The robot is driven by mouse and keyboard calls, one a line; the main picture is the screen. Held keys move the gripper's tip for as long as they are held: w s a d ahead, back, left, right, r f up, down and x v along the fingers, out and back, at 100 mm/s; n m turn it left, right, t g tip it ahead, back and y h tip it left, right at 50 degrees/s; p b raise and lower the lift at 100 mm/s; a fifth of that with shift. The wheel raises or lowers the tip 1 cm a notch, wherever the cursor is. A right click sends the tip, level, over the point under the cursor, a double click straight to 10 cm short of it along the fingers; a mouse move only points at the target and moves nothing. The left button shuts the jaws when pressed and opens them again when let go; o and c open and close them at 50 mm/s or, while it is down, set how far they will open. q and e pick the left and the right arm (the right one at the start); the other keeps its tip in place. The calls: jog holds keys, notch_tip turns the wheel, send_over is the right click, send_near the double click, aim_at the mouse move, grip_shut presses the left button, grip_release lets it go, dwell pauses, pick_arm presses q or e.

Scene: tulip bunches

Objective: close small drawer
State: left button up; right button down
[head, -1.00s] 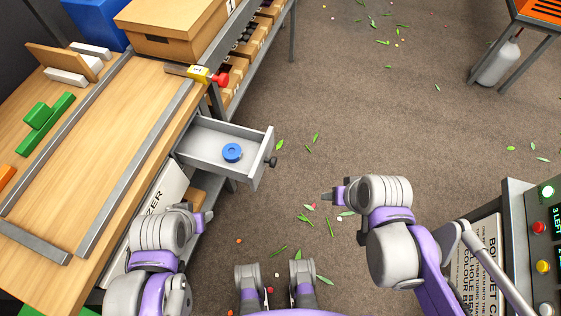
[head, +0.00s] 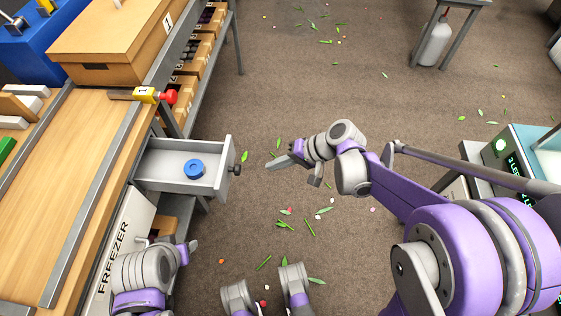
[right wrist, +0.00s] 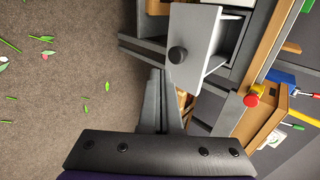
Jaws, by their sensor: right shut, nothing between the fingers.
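The small grey drawer (head: 213,179) stands pulled out from the workbench's side, with a blue round roll (head: 194,169) inside it. Its dark knob (head: 237,169) is on the front panel. In the right wrist view the drawer front (right wrist: 192,62) and knob (right wrist: 178,55) are ahead of the fingers. My right gripper (head: 270,163) is shut and empty, to the right of the knob with a gap between them. It also shows in the right wrist view (right wrist: 158,75). My left gripper (head: 193,245) is at the lower left, below the drawer; its jaws are too unclear to judge.
The wooden workbench (head: 80,145) has a cardboard box (head: 112,45) on top. A red button on a yellow block (head: 150,95) sits at its edge above the drawer. A freezer (head: 112,250) is below.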

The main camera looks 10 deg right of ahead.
aim_at(240, 171)
jog(key=shift+w+a+f+b, duration=0.15)
jog(key=shift+w+a+f, duration=0.4)
jog(key=shift+a, duration=0.65)
jog(key=shift+w+a+f+b, duration=0.15)
jog(key=shift+w+a+f, duration=0.35)
jog(key=shift+a, duration=0.75)
jog(key=shift+w+a+f+b, duration=0.15)
jog(key=shift+w+a+f, duration=0.15)
jog(key=shift+a+f, duration=0.7)
jog(key=shift+a+r, duration=0.2)
jog(key=shift+r, duration=0.05)
jog(key=w+a, duration=0.2)
jog(key=a, duration=0.5)
jog(key=w+a, duration=0.3)
jog(key=a, duration=0.5)
jog(key=w+a+b, duration=0.1)
jog(key=w+a, duration=0.1)
jog(key=a, duration=0.5)
jog(key=shift+w+a, duration=0.15)
jog(key=shift+a, duration=0.35)
jog(key=shift+w+a+r, duration=0.1)
jog(key=shift+a, duration=0.15)
